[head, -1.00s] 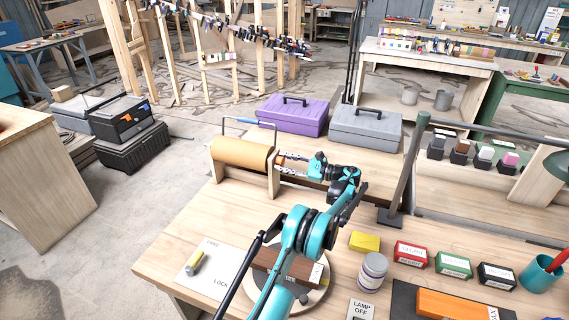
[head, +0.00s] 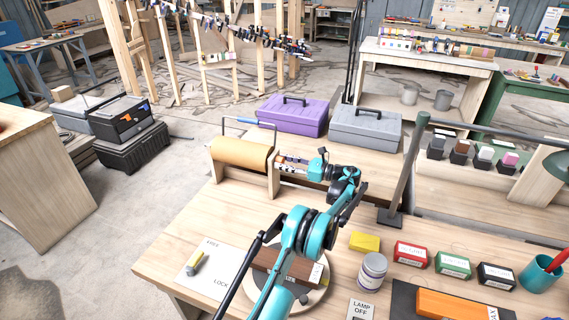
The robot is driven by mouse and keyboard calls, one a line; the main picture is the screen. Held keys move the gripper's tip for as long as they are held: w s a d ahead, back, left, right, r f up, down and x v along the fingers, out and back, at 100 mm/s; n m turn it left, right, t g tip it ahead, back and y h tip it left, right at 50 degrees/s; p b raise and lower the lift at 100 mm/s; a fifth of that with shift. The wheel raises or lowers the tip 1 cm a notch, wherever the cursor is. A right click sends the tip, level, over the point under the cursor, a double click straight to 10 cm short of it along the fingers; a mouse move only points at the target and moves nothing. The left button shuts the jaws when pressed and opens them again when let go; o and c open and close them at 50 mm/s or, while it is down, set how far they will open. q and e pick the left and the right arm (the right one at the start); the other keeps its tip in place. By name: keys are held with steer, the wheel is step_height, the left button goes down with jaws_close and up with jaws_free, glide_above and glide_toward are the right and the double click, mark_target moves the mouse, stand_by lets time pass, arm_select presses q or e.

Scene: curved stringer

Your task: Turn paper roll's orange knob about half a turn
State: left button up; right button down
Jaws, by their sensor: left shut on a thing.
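The paper roll (head: 238,153) is a brown roll lying level in a wooden holder at the far left edge of the bench. My left gripper (head: 284,163) reaches in from the right, up against the holder's right upright (head: 273,180). It is shut at the roll's right end, where the knob sits. The fingers cover the knob, so its orange is hardly visible and I cannot read its angle. My right gripper is not in view.
A purple toolbox (head: 292,114) and a grey toolbox (head: 366,126) stand behind the roll. A dark lamp post (head: 404,180) rises to the right of my arm. A white jar (head: 372,271) and a yellow block (head: 365,242) stand nearer.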

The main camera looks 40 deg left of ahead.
arm_select(q)
steer(key=o, duration=1.2)
steer(key=shift+c, duration=0.2)
steer(key=shift+d, duration=0.15)
steer(key=v, duration=1.1)
steer(key=shift+d, duration=0.35)
steer(key=shift+w+r, duration=0.1)
steer(key=shift+w, duration=0.05)
